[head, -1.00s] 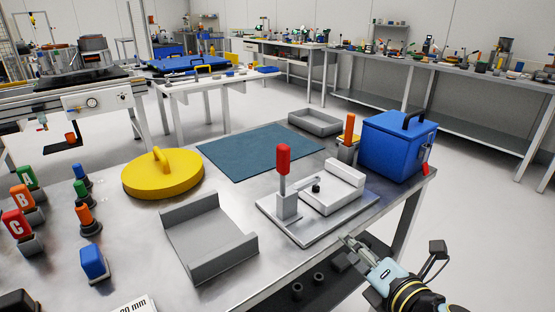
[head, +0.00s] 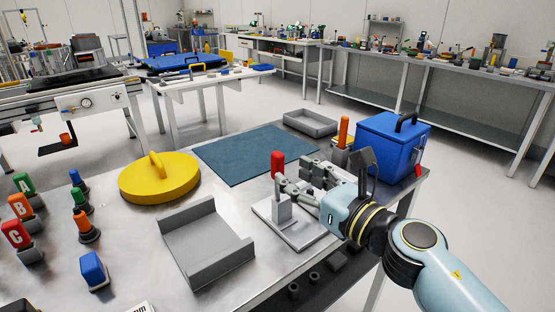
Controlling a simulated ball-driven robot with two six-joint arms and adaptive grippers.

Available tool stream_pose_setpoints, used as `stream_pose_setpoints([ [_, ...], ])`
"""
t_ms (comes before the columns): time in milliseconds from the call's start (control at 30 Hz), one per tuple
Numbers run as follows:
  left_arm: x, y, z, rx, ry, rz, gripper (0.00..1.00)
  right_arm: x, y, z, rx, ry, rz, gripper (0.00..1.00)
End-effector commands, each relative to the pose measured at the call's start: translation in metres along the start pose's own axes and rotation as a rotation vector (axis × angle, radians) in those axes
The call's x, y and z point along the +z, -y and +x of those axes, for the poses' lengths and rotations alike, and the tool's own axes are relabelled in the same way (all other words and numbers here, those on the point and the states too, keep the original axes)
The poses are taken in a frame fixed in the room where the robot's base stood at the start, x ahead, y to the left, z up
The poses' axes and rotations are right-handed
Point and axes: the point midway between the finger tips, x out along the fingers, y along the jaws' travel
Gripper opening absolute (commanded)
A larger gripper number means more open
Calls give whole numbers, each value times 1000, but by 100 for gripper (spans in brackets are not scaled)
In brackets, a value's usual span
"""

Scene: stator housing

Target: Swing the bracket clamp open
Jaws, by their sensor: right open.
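The bracket clamp has an upright red handle (head: 278,164) on a grey post (head: 285,208). It stands on a light grey base plate (head: 265,210) near the table's right front. My right gripper (head: 293,173) reaches in from the right, over the plate, with its fingers spread. One fingertip is close to the lower part of the red handle; I cannot tell whether it touches. The gripper hides most of the clamp arm and the white bracket block behind it. My left gripper is not in view.
A blue box (head: 393,142) with a black handle and an orange-handled tool (head: 343,130) stand close behind my right gripper. A grey U-shaped tray (head: 205,245) lies left of the clamp. A yellow lidded disc (head: 160,178) and a bare teal mat (head: 250,153) are farther left and back.

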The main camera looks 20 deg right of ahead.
Motion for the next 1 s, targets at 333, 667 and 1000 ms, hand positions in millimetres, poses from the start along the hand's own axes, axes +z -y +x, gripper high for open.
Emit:
stream_pose_setpoints([
  [333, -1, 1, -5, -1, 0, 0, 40, 0, 0, 54, 0, 0, 3, 42],
  [667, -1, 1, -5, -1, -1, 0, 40, 0, 0, 59, 0, -1, 3, 42],
  [1000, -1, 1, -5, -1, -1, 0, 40, 0, 0, 59, 0, 0, 4, 2],
])
